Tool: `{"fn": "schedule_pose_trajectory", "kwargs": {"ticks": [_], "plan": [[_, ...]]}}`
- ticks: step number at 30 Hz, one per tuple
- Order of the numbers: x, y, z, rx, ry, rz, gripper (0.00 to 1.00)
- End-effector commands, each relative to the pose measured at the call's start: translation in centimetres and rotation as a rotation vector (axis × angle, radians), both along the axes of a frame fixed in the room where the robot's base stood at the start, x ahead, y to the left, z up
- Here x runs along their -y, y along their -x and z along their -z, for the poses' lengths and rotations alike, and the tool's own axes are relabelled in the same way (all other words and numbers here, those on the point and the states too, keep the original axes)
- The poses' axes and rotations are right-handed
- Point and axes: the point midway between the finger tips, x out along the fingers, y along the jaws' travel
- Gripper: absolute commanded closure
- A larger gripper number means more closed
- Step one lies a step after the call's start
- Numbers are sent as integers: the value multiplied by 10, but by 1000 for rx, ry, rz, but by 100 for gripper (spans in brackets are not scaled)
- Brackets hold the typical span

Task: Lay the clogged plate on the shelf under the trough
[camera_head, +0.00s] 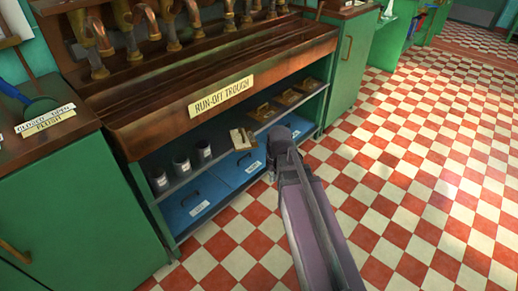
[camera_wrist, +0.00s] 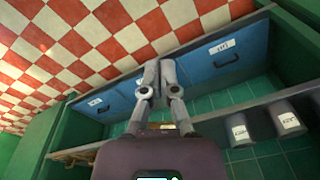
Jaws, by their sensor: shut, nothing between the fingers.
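My gripper (camera_wrist: 158,68) is shut and empty, its fingertips together in front of the blue drawer fronts in the wrist view. In the head view it is mostly hidden by my arm, at the shelf's front. A plate with a pale, patchy top and brown edges (camera_head: 243,139), perhaps the clogged one, lies on the shelf (camera_head: 220,155) under the run-off trough (camera_head: 170,115), left of my arm and apart from it. A brownish edge (camera_wrist: 161,126), probably that plate, shows behind my fingers in the wrist view. Several brown plates with handles (camera_head: 263,112) lie farther right on the shelf.
Several grey labelled cups (camera_head: 182,166) stand on the shelf's left part; two show in the wrist view (camera_wrist: 285,122). Blue drawers (camera_head: 197,203) with dark handles sit below. Green cabinets (camera_head: 75,205) flank the trough. The checkered floor (camera_head: 420,170) to the right is clear.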

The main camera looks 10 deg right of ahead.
Motion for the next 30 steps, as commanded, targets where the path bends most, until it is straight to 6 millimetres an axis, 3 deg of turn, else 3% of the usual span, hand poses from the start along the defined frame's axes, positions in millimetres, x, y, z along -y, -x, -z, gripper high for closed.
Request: {"fn": "schedule_pose_trajectory", "kwargs": {"ticks": [1, 6, 12, 18, 30], "plan": [[4, -27, -4, 19, -9, -43, 100], [18, -94, -12, 99, -39, -215, 100], [36, -154, -20, 186, -51, -381, 100], [43, -176, -22, 226, -51, -452, 100], [43, -175, -22, 228, -50, -458, 100]]}}
